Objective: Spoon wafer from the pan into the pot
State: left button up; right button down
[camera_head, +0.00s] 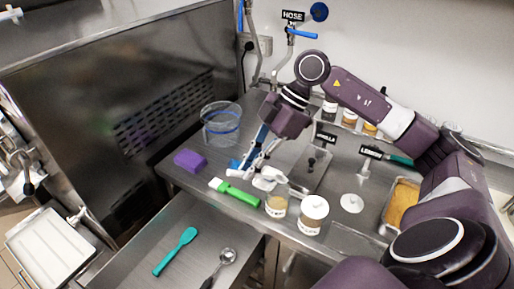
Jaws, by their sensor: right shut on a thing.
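My right gripper (262,166) reaches in from the right over the counter. It is shut on a small white thing (268,180) that looks like a lid, just above and behind a labelled jar (276,206) with beige contents. A second labelled jar (313,217) stands to its right with a white top. A pan (390,222) with yellow-orange contents sits at the right, partly behind my arm. A metal spoon (226,257) lies in the open drawer. I cannot tell which container is the pot. My left gripper is out of view.
A white knobbed lid (351,203) lies on the counter. A green-handled tool (237,194), purple sponge (190,161) and clear container (221,124) are at the left. A teal spatula (176,251) lies in the drawer. Small jars (349,118) stand along the wall.

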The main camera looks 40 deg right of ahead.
aim_at(239, 176)
jog(key=shift+w+a+f+g+h+p, duration=0.15)
jog(key=shift+a+f+h+p, duration=0.3)
jog(key=shift+h+p, duration=0.6)
jog(key=shift+a+f+g+h+p, duration=0.2)
jog(key=shift+a+h+p, duration=0.35)
jog(key=shift+p, duration=0.95)
jog(key=shift+w+a+f+g+h+p, duration=0.15)
jog(key=shift+a+f+h+p, duration=0.25)
jog(key=shift+h+p, duration=0.65)
jog(key=shift+a+y, duration=0.1)
jog(key=shift+y, duration=0.15)
